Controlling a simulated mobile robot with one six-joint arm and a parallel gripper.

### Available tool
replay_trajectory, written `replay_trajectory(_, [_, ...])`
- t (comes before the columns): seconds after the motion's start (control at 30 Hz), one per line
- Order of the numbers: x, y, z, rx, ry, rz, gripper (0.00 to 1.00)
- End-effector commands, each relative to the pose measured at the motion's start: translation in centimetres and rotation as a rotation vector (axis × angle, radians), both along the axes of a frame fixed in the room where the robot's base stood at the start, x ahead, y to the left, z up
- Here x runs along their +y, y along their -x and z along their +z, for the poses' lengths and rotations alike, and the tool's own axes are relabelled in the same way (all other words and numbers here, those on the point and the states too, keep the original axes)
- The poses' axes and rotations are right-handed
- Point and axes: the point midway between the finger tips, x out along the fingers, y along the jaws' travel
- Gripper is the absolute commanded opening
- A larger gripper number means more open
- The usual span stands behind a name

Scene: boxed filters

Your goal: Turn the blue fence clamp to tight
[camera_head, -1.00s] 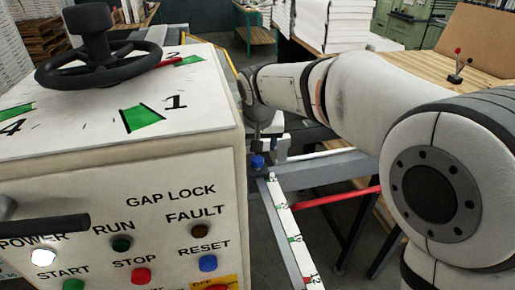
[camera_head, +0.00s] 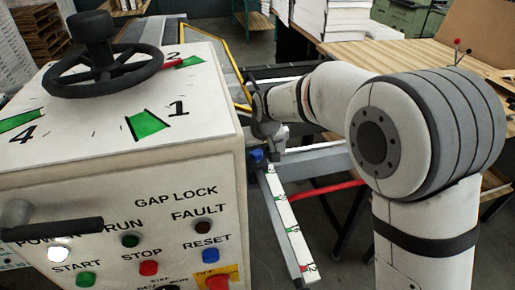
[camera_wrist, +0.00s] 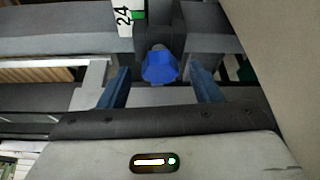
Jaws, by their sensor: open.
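The blue fence clamp (camera_wrist: 160,67) is a small blue knob on a grey fence carriage. In the wrist view it lies between and just beyond the two blue fingertips of my gripper (camera_wrist: 160,82), which is open with a gap on both sides of the knob.
The white cabinet (camera_head: 130,175) with labelled buttons and a black handwheel (camera_head: 105,70) stands close on the left of my arm. A red bar (camera_head: 318,191) crosses below the arm. A wooden table (camera_head: 400,80) with paper stacks stands behind.

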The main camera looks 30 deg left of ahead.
Motion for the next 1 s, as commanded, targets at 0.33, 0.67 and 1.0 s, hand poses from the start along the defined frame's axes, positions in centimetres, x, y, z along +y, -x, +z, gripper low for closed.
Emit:
replay_trajectory(0.33, [0.07,-0.05,-0.16,-0.001,-0.001,0.000,0.52])
replay_trajectory(0.67, [0.05,-0.05,-0.15,-0.001,-0.001,0.000,0.25])
replay_trajectory(1.0, [0.09,0.00,-0.22,0.001,0.001,-0.039,0.14])
